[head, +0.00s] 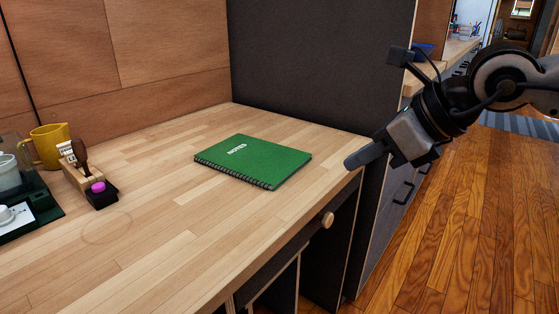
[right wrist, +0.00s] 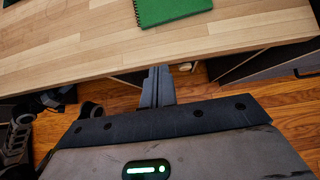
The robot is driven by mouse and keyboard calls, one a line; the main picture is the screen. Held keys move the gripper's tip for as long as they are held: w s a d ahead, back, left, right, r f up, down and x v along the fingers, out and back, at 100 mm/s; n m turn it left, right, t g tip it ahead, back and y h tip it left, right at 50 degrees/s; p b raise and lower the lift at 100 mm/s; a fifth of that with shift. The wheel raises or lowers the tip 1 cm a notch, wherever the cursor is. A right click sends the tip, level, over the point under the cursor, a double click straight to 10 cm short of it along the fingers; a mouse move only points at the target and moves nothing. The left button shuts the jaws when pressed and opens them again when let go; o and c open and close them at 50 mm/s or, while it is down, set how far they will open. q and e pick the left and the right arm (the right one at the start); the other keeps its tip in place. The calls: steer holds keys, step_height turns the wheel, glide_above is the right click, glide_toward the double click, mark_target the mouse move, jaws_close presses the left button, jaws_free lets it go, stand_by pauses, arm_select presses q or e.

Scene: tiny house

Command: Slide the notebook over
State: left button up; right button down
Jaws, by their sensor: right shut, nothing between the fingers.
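A green spiral-bound notebook (head: 254,161) marked NOTES lies flat on the wooden desk (head: 160,215), its coiled edge toward the front. It also shows at the top of the right wrist view (right wrist: 172,9), partly cut off. My right gripper (head: 350,163) is shut and empty at the desk's right front edge, apart from the notebook and to its right. In the right wrist view the closed fingers (right wrist: 158,72) point toward the desk edge, below the notebook. My left gripper is not in the head view.
A yellow mug (head: 49,146), a wooden holder with a dark-handled tool (head: 80,168) and a dark tray (head: 45,207) stand at the desk's left. A dark panel (head: 320,60) rises behind the notebook. The desk around the notebook is clear.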

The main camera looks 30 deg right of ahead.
glide_toward(284, 183)
steer(key=f, duration=0.2)
steer(key=w+f, duration=0.1)
steer(key=shift+a+f, duration=0.35)
steer(key=shift+f, duration=0.05)
steer(key=shift+w+a+f+p, duration=0.15)
steer(key=shift+w+a, duration=0.15)
steer(key=shift+w, duration=0.35)
steer(key=shift+w+a+r+p, duration=0.15)
steer(key=shift+w+a, duration=0.1)
steer(key=shift+w, duration=0.4)
steer(key=shift+f, duration=0.1)
